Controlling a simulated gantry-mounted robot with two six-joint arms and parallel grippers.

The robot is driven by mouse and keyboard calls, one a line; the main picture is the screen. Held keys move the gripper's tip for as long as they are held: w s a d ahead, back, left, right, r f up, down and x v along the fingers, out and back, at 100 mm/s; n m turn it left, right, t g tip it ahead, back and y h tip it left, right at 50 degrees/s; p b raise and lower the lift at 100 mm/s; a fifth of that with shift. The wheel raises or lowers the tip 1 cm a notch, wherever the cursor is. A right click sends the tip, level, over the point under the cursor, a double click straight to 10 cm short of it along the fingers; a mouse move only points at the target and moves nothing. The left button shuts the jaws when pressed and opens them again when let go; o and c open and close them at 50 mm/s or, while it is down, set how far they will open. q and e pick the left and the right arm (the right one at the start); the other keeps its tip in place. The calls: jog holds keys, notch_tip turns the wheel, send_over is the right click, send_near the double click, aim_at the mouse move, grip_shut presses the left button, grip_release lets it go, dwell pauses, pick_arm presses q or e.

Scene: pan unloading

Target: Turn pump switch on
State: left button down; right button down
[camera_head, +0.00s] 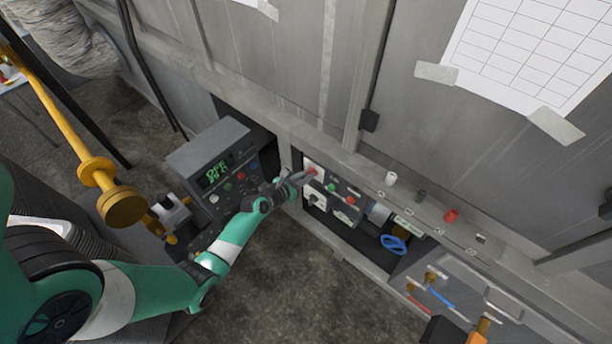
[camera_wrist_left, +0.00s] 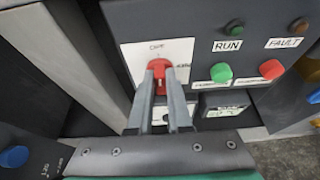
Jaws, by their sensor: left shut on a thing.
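The pump switch (camera_wrist_left: 159,70) is a red rotary knob on a white plate (camera_wrist_left: 180,49) with lettering above it in the left wrist view. In the head view the red knob (camera_head: 312,170) shows at the left end of the panel recess. My left gripper (camera_wrist_left: 160,74) has its two grey fingers around the knob, one on each side, and is shut on it. The fingertips hide part of the knob. In the head view my left gripper (camera_head: 300,178) reaches the panel from the left. My right gripper is not clearly in view.
Green (camera_wrist_left: 221,72) and red (camera_wrist_left: 271,69) buttons sit right of the switch, below RUN and FAULT labels. A grey control box with a green display (camera_head: 214,172) stands left of the gripper. A yellow pipe (camera_head: 60,100) crosses the left side.

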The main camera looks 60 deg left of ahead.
pick_arm(q)
jog(key=shift+w+d+f+m+y+b, duration=0.1)
jog(key=shift+d+f+m+y+b, duration=0.2)
jog(key=shift+m+y, duration=1.5)
jog(key=shift+w+d+f+m+y+b, duration=0.25)
jog(key=shift+m+y, duration=0.55)
jog(key=shift+m, duration=1.95)
jog(key=shift+d+f+m+y+b, duration=0.1)
jog(key=shift+f+m+y+b, duration=0.25)
jog(key=shift+m+y, duration=1.45)
jog(key=shift+r+m+h, duration=0.1)
jog(key=shift+m+h, duration=0.35)
jog(key=shift+h, duration=0.05)
jog(key=c, duration=0.8)
grip_release()
jog(key=shift+w, duration=0.1)
jog(key=shift+c, duration=0.2)
